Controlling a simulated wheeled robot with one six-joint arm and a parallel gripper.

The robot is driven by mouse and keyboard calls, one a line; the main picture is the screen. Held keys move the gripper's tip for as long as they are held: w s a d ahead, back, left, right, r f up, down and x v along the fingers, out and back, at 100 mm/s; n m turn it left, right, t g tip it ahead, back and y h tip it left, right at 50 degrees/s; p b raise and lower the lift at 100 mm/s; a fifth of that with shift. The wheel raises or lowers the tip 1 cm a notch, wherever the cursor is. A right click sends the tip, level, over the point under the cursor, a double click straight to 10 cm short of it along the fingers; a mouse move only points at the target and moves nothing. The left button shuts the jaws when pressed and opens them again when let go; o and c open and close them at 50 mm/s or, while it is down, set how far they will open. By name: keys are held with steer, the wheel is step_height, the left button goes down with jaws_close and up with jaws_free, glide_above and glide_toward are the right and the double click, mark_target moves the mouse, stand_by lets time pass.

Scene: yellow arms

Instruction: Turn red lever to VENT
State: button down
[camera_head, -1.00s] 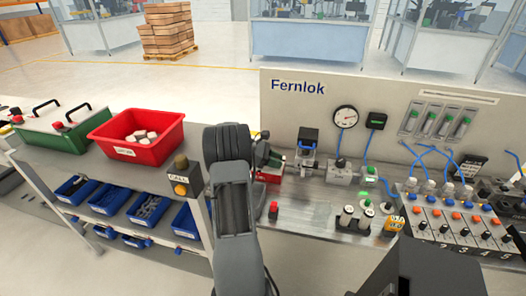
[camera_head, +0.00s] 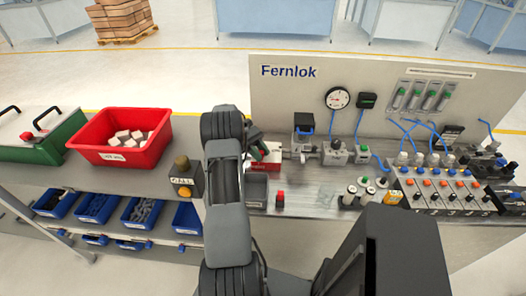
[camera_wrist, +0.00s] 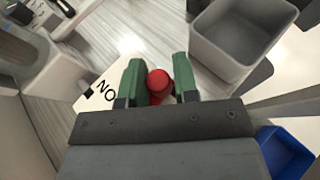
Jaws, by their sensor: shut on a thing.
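In the wrist view a red rounded knob (camera_wrist: 158,80), which looks like the lever's end, sits between the two green fingers of my gripper (camera_wrist: 158,66). My gripper is shut on it. A white plate (camera_wrist: 98,92) with the letters "NO" shows beside the left finger; the rest of its text is hidden. In the head view my gripper (camera_head: 256,143) is mostly hidden behind my arm, at the bench's left end. No VENT mark is readable.
A grey open bin (camera_wrist: 232,38) is close to the right finger; a blue bin (camera_wrist: 286,150) is lower right.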

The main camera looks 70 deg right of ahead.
steer(key=shift+w+r+m+t+y, duration=0.1)
steer(key=shift+w+m+t+y, duration=0.2)
steer(key=shift+w+m, duration=0.2)
steer(key=c, duration=1)
jaws_free()
steer(key=shift+a, duration=0.1)
steer(key=shift+o, duration=0.2)
step_height(320, 180, up, 4)
steer(key=p, duration=0.3)
steer(key=s+a+r+b, duration=0.2)
steer(key=s+a+r, duration=0.3)
steer(key=a+r, duration=0.4)
steer(key=a, duration=0.4)
steer(key=shift+b, duration=0.4)
